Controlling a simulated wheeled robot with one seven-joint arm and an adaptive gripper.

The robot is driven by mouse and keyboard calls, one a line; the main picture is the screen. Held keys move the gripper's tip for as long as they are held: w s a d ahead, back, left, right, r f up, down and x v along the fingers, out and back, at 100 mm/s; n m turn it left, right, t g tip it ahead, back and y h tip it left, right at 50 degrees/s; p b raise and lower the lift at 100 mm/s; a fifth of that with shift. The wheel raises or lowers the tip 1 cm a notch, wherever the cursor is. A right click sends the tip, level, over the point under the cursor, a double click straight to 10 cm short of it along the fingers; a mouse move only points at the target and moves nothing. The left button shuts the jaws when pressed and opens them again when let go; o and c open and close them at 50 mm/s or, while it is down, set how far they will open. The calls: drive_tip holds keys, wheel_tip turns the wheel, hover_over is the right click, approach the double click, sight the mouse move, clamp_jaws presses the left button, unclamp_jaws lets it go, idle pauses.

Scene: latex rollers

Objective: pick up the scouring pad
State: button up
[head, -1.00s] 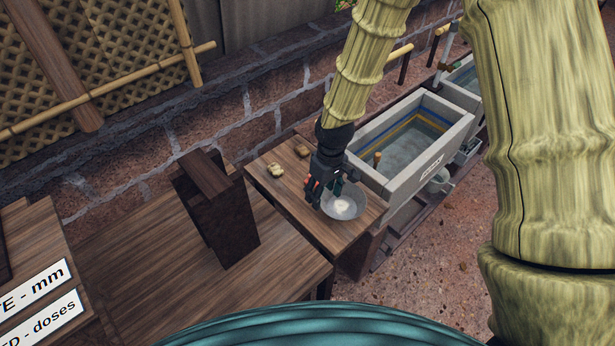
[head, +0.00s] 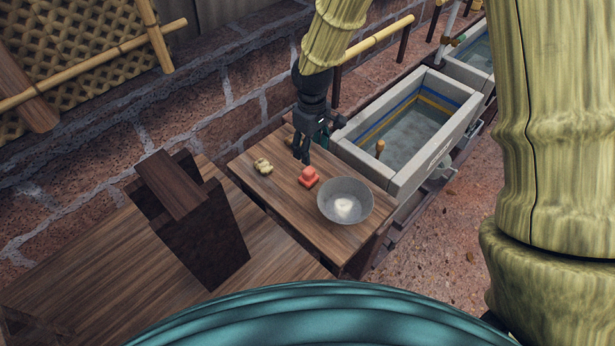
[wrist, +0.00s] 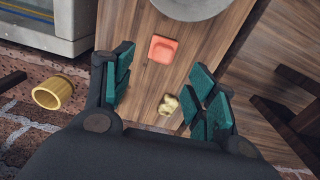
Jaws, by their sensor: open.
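A small red square piece (head: 309,177) lies on the wooden side table (head: 290,222), left of the grey bowl. The wrist view shows it as a red square (wrist: 162,49) with a raised rim or step. A pale yellow lump (head: 263,166) lies left of it, and also shows in the wrist view (wrist: 168,105). I cannot tell for sure which of the two is the scouring pad. My gripper (head: 303,157) is above the table, behind the red piece and apart from both.
A grey bowl (head: 333,207) with something white inside stands right of the red piece. A stone water trough (head: 354,156) is beyond the table's right side. A dark wooden box (head: 203,243) stands at the left. A brick wall (head: 200,122) runs behind.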

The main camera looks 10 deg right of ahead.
sight(309, 170)
drive_tip(key=shift+s+a+f, duration=0.1)
drive_tip(key=shift+s+f, duration=0.05)
drive_tip(key=shift+f, duration=0.1)
drive_tip(key=f, duration=0.1)
drive_tip(key=f+p, duration=0.1)
drive_tip(key=f, duration=0.1)
drive_tip(key=shift+a, duration=0.3)
drive_tip(key=shift+f, duration=0.75)
drive_tip(key=shift+f+p, duration=1.45)
drive_tip(key=shift+f, duration=1.25)
drive_tip(key=c, duration=1.1)
